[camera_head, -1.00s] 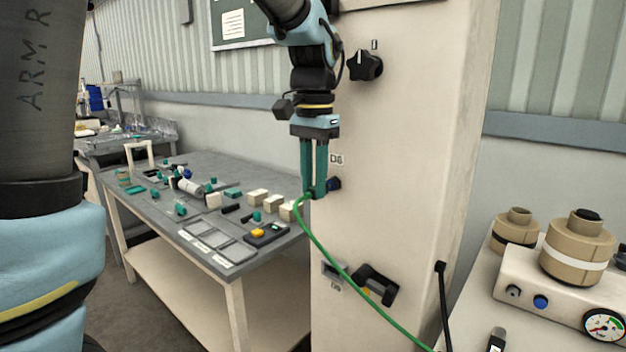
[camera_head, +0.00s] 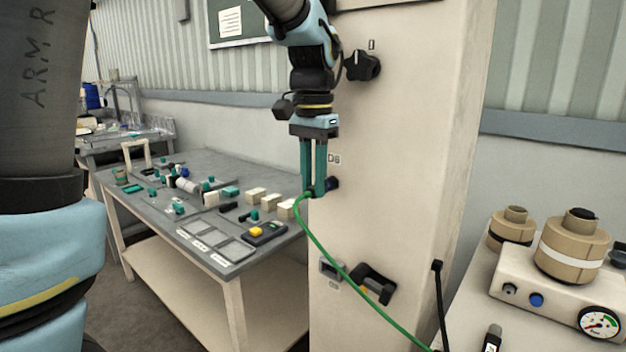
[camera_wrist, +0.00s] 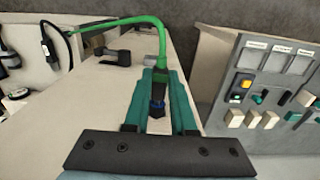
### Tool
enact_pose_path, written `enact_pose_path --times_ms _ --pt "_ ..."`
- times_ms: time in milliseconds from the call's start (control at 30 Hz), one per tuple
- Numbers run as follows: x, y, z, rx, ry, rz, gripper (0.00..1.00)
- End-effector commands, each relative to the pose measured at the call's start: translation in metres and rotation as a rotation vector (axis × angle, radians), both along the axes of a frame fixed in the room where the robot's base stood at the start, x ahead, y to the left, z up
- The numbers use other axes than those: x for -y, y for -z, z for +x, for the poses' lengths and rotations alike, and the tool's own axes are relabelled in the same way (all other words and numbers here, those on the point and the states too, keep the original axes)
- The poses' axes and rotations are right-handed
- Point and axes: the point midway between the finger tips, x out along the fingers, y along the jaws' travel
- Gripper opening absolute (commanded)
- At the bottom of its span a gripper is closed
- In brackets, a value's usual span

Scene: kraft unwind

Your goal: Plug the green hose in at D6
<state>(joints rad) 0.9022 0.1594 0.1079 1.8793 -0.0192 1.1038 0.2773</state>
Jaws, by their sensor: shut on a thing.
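The green hose (camera_head: 334,262) rises from the lower right along the pale column (camera_head: 400,180) and ends between the fingertips of my gripper (camera_head: 317,188). My gripper is shut on the hose's end, fingers pointing down. A dark blue port (camera_head: 333,184) sits on the column right beside the fingertips, just under the D6 label (camera_head: 334,159). In the wrist view the green hose (camera_wrist: 162,45) bends over to a dark end piece (camera_wrist: 157,88) between the teal fingers, with a blue part below it.
A black knob (camera_head: 362,66) is higher on the column. A black handle (camera_head: 375,284) and a small socket (camera_head: 331,268) are lower. A grey table (camera_head: 170,215) with blocks and small parts stands left. A machine with a gauge (camera_head: 599,322) stands right.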

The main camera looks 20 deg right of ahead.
Motion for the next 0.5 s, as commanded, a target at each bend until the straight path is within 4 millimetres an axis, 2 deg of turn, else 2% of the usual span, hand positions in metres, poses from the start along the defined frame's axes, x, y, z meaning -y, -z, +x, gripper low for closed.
enact_pose_path --times_ms 367,400,500 --pt "0.0041 -0.0010 0.0025 0.000 0.000 -0.001 0.00" --pt "0.0039 -0.0004 0.0024 0.000 0.000 -0.001 0.28" --pt "0.0039 -0.0003 0.0023 0.000 0.000 -0.001 0.39"
